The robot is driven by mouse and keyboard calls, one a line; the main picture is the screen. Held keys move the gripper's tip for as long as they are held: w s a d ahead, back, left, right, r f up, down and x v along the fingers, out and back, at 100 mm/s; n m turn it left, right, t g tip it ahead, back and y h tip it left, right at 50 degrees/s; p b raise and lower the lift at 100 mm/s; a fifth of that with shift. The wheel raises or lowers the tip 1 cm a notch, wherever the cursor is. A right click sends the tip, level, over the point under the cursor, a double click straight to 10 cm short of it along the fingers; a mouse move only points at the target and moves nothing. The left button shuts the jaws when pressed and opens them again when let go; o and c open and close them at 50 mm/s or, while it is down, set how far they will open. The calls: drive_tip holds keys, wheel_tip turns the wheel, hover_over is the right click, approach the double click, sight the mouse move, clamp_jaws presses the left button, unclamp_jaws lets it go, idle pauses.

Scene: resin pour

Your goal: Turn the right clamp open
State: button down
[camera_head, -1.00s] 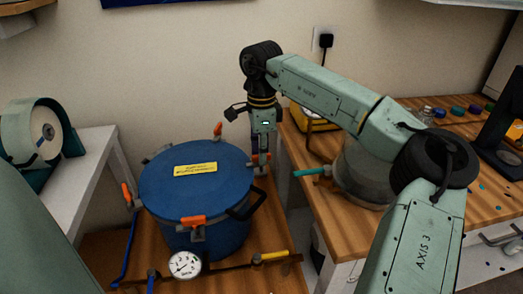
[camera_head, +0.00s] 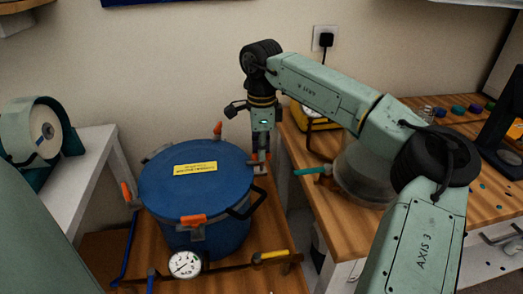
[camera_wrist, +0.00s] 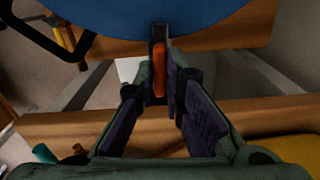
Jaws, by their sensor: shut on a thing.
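The blue round pot (camera_head: 195,190) has a flat blue lid with a yellow label and orange-handled clamps around its rim. The right clamp (camera_wrist: 158,76) shows its orange handle in the wrist view, at the pot's edge and between my fingertips. My gripper (camera_head: 261,162) points down at the right side of the lid and is shut on that handle. In the head view the fingers largely hide this clamp. The other clamps stand at the back (camera_head: 217,128), left (camera_head: 126,192) and front (camera_head: 193,219) of the rim.
A pressure gauge (camera_head: 185,264) and a yellow-handled valve (camera_head: 270,255) sit in front of the pot. A black handle (camera_head: 247,205) juts from its right side. A grey cylindrical vessel (camera_head: 362,175) with a teal handle stands on the right bench.

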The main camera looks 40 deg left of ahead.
drive_tip(key=m+b, duration=0.1)
drive_tip(key=m, duration=0.3)
drive_tip(key=shift+f, duration=0.1)
drive_tip(key=m+b, duration=0.1)
drive_tip(key=m, duration=0.3)
drive_tip(key=shift+m, duration=0.4)
drive_tip(key=m+b, duration=0.1)
drive_tip(key=m, duration=0.3)
drive_tip(key=shift+m+b, duration=0.4)
drive_tip(key=shift+m, duration=1.6)
drive_tip(key=c, duration=1.7)
unclamp_jaws()
